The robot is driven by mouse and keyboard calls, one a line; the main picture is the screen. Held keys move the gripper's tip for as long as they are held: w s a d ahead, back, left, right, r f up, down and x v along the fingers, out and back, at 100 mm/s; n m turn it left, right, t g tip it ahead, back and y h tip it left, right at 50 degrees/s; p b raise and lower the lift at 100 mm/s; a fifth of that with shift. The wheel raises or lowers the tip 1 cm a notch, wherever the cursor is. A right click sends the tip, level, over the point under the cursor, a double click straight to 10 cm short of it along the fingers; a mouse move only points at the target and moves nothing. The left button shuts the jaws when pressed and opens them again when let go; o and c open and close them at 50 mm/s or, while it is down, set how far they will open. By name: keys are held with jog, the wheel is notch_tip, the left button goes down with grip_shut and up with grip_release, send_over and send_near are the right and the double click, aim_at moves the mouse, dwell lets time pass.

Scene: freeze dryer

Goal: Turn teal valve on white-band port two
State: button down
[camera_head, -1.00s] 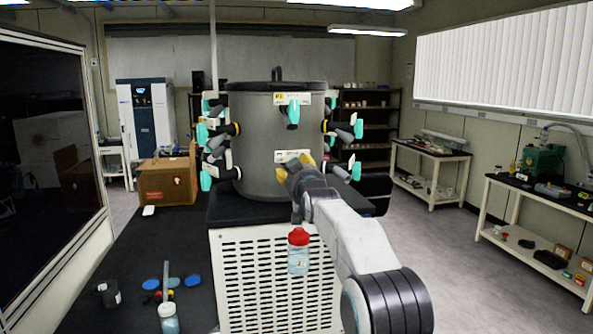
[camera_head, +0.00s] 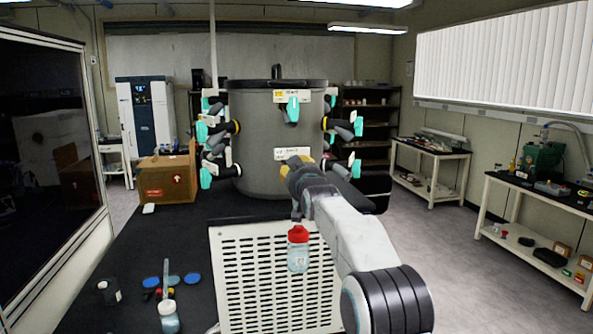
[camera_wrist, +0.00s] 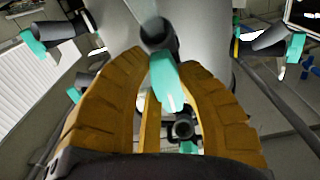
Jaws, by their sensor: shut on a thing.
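The large grey drum (camera_head: 250,130) stands ahead with teal-handled valves around its side. My gripper (camera_head: 295,162) is at the drum's lower front, just below a white label (camera_head: 288,153). In the wrist view, the yellow-brown fingers of my gripper (camera_wrist: 168,68) are shut on a teal valve handle (camera_wrist: 166,85), which lies lengthwise between them below a dark round port knob (camera_wrist: 157,33). In the head view my gripper and arm hide this handle. Its band colour cannot be made out. Another teal valve (camera_head: 292,109) sits above, at the upper front.
More teal valves stick out at the drum's left (camera_head: 203,132) and right (camera_head: 357,127). A red-capped bottle (camera_head: 298,255) is in front of the white vented panel (camera_head: 240,270). A cardboard box (camera_head: 165,180) stands left on the black bench, whose middle is clear.

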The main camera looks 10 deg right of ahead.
jog(key=shift+a+f+m+b, duration=0.1)
jog(key=shift+f+m+b, duration=0.1)
jog(key=shift+m+b, duration=0.15)
jog(key=shift+r+m+b, duration=0.15)
jog(key=shift+m+b, duration=0.2)
jog(key=c, duration=0.9)
grip_release()
jog(key=shift+s+a, duration=0.1)
jog(key=shift+s, duration=5.9)
